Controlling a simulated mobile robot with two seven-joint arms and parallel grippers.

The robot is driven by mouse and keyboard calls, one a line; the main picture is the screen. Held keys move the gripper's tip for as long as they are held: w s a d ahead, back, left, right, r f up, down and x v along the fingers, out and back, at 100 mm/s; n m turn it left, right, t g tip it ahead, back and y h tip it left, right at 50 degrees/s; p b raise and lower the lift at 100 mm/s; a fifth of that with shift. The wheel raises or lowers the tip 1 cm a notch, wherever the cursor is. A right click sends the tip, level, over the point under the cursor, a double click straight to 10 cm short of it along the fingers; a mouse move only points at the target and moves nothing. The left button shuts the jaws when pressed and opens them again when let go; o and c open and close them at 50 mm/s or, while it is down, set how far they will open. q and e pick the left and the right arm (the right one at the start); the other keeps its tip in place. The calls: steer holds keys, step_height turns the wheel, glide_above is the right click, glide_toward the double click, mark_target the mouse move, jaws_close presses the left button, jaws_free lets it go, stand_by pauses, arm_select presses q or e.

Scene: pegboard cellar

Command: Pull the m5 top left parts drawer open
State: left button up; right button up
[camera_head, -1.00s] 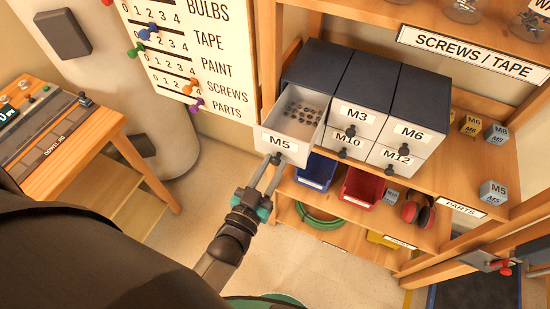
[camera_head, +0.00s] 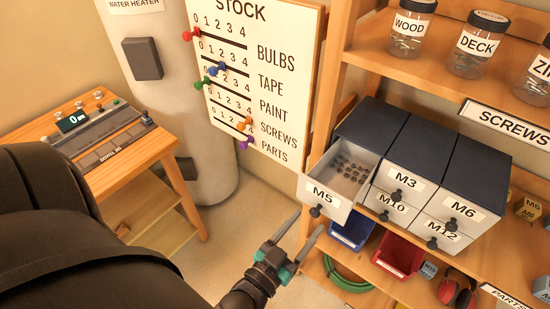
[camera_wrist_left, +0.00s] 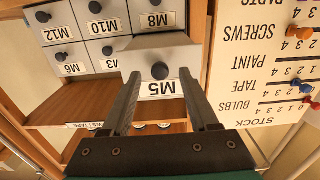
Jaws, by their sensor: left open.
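The M5 drawer (camera_head: 327,197) is the top left one of the parts cabinet (camera_head: 415,138). It stands pulled out, with small dark parts (camera_head: 350,172) showing inside. Its dark round knob (camera_head: 316,211) is on the front. My left gripper (camera_head: 301,228) is open and empty, just below and in front of the knob, apart from it. In the left wrist view, upside down, the knob (camera_wrist_left: 160,71) shows between and beyond the two open fingers (camera_wrist_left: 160,88), and the M5 label is readable. My right gripper is out of view.
The M3 (camera_head: 398,183) and M6 (camera_head: 457,210) drawers beside it are shut. A stock pegboard (camera_head: 262,75) hangs left of the shelf. Blue (camera_head: 350,234) and red (camera_head: 398,256) bins sit on the shelf below. A wooden bench (camera_head: 140,160) stands at left.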

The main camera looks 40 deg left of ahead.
arm_select(q)
steer(key=s+b, duration=0.1)
steer(key=s, duration=1.1)
steer(key=shift+s+a, duration=0.2)
steer(key=s+d+f+m+g+h+b, duration=0.15)
steer(key=f+g+b, duration=0.25)
steer(key=f, duration=1.1)
steer(key=s+d+f+n+g+y+b, duration=0.1)
steer(key=s+f+g+b, duration=0.25)
steer(key=f, duration=1.15)
steer(key=s+a+f+g+b, duration=0.2)
steer(key=s+a+f+g, duration=0.1)
steer(key=f, duration=0.6)
steer(key=s+a+f+m+g+y+b, duration=0.1)
steer(key=s+a+f+g+b, duration=0.2)
steer(key=s+f+g, duration=0.3)
step_height(320, 180, down, 4)
steer(key=shift+s+r, duration=0.1)
steer(key=shift+s, duration=1.15)
